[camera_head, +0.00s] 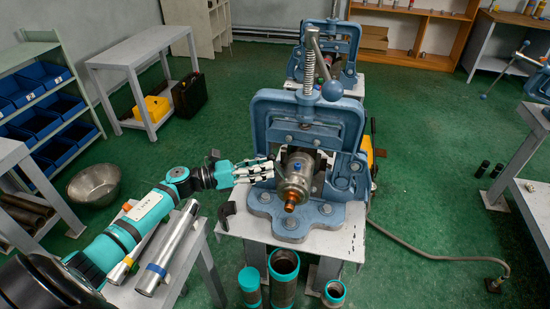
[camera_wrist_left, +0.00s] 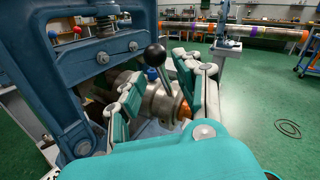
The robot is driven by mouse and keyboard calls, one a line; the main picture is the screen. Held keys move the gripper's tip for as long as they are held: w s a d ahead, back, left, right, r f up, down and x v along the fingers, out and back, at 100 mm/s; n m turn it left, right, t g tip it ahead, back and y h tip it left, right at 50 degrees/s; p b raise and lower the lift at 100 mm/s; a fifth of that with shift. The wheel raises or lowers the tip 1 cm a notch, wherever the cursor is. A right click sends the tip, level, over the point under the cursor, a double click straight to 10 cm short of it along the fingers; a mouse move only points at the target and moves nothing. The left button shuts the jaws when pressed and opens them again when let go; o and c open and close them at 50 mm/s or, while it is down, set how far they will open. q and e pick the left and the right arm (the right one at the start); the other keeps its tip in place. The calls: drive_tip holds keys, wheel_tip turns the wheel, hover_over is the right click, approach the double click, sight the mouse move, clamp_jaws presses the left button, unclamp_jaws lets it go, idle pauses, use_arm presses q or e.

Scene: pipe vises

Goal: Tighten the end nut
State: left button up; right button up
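A silver cylindrical fitting (camera_head: 297,180) with a copper-coloured tip (camera_head: 290,206) sits in the blue pipe vise (camera_head: 262,105). I take the end nut to be part of this fitting, but cannot pick out its edges. The fitting (camera_wrist_left: 160,103) and copper tip (camera_wrist_left: 185,109) also show in the left wrist view. My left gripper (camera_head: 268,171) is at the fitting's left side in the head view. In the wrist view its fingers (camera_wrist_left: 160,78) are spread apart, with the fitting between and beyond them. I cannot tell whether they touch it. My right gripper is not in view.
A lever with a dark ball (camera_wrist_left: 154,55) rises close to my fingers. Teal-ended pipes (camera_head: 284,263) stand below the vise's table. Silver tubes (camera_head: 168,248) lie on a stand beneath my left arm. A hose (camera_head: 430,258) crosses the floor at right.

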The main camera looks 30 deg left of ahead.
sight(275, 164)
use_arm(q)
drive_tip(key=shift+p+x, duration=0.45)
drive_tip(key=shift+x, duration=1.4)
clamp_jaws()
